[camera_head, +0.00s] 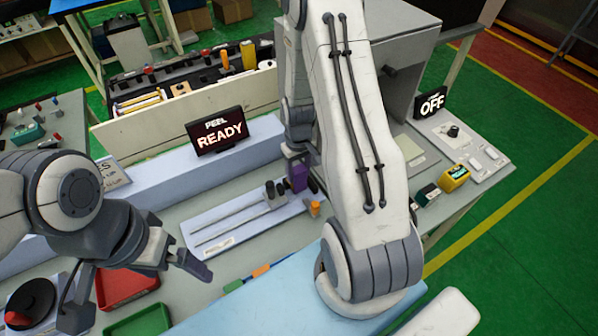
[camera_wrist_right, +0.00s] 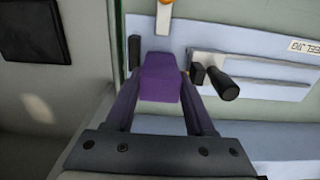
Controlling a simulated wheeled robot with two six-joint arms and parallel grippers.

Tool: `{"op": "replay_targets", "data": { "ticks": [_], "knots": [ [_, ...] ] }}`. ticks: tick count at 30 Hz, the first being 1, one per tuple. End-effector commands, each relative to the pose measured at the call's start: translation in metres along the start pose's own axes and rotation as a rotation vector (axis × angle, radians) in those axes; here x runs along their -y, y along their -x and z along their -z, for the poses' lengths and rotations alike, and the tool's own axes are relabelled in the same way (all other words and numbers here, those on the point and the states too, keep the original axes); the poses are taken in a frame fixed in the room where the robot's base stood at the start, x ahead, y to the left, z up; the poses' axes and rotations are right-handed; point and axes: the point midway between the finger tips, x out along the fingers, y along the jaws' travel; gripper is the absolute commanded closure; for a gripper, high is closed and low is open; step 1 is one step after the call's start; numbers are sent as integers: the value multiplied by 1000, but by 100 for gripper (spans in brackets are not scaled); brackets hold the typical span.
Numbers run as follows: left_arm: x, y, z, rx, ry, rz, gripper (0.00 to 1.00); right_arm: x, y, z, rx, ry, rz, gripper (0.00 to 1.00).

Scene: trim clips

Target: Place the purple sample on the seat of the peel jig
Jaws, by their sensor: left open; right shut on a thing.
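The purple sample (camera_head: 298,179) is held in my right gripper (camera_head: 297,166), at the right end of the peel jig (camera_head: 225,222). In the right wrist view the sample (camera_wrist_right: 158,80) sits between the shut fingers, over or very near the pale jig plate (camera_wrist_right: 240,68). I cannot tell whether it touches the seat, which the sample and fingers largely hide. A dark knob (camera_wrist_right: 223,85) stands just right of the sample there. My left gripper (camera_head: 140,290) is open and empty, above the trays at lower left.
A red tray (camera_head: 118,286) and a green tray (camera_head: 146,322) lie below my left gripper. The sign reading PEEL READY (camera_head: 220,132) stands behind the jig. An orange piece (camera_head: 314,208) is at the jig's right end. A sign reading OFF (camera_head: 431,102) stands at right.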

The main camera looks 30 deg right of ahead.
Motion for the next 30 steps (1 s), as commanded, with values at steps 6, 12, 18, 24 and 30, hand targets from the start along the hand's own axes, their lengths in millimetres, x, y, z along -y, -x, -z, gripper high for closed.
{"op": "replay_targets", "data": {
  "ticks": [6,12,18,24,30],
  "knots": [
    [0,7,0,0,-1,0,0,-1,-15,0,-1,-1,0,100],
    [0,6,0,0,-1,0,0,-1,-16,0,-2,-1,0,100],
    [0,4,0,0,-1,0,0,-1,-19,0,-1,-1,0,31],
    [0,4,0,0,0,0,0,-1,-19,0,-1,-1,0,16],
    [0,6,0,0,-1,0,0,-1,-16,0,-1,0,0,16]
  ]
}}
